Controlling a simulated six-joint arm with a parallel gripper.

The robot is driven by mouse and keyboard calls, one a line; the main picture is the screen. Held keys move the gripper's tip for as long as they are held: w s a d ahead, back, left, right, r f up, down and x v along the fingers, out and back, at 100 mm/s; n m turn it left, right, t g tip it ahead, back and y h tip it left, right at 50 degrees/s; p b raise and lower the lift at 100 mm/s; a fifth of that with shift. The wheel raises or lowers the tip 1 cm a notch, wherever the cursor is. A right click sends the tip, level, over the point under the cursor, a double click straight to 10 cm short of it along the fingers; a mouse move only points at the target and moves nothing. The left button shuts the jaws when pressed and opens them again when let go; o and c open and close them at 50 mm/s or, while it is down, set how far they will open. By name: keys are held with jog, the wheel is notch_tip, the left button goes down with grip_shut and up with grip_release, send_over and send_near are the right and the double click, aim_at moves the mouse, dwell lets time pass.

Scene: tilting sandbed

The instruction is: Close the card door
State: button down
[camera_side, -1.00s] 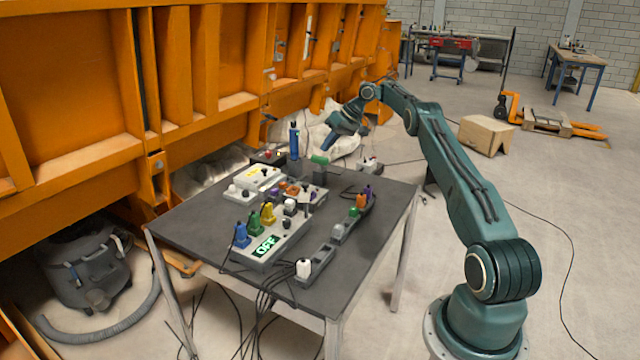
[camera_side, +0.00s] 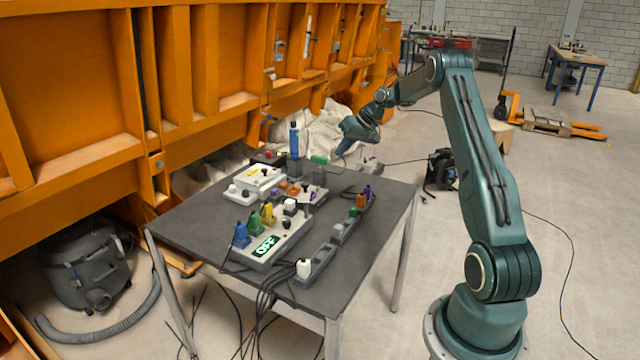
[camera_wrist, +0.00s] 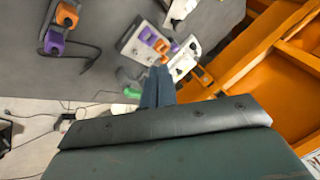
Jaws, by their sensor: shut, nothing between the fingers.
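My gripper (camera_side: 341,152) is at the far right part of the black table, above the area near the green piece (camera_side: 320,160). In the wrist view its two blue-grey fingers (camera_wrist: 158,72) lie together, shut and empty, with their tips in front of the light board with purple and orange plugs (camera_wrist: 134,46). The green piece also shows just left of the fingers in the wrist view (camera_wrist: 128,79). I cannot clearly make out the card door; it is too small or hidden among the devices at the table's far end.
The black table (camera_side: 200,208) holds a white box (camera_side: 256,177), a panel reading OFF (camera_side: 262,252), a blue upright cylinder (camera_side: 294,138) and a grey rail with plugs (camera_side: 322,258). Cables hang off the front. A large orange steel structure (camera_side: 80,90) stands behind. The table's left front is bare.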

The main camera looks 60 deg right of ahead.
jog(key=shift+s+a+f, duration=0.1)
jog(key=shift+s+a, duration=0.05)
jog(key=shift+s, duration=0.25)
jog(key=shift+s+a+f, duration=0.1)
jog(key=shift+s, duration=0.3)
send_near(305, 192)
notch_tip(305, 192, down, 3)
jog(key=w+d, duration=0.2)
jog(key=d, duration=0.1)
jog(key=shift+w+a+f, duration=0.1)
jog(key=shift+w+a, duration=0.1)
jog(key=shift+a, duration=0.25)
jog(key=shift+w+a+f, duration=0.1)
jog(key=shift+w+a, duration=0.15)
jog(key=shift+a, duration=0.2)
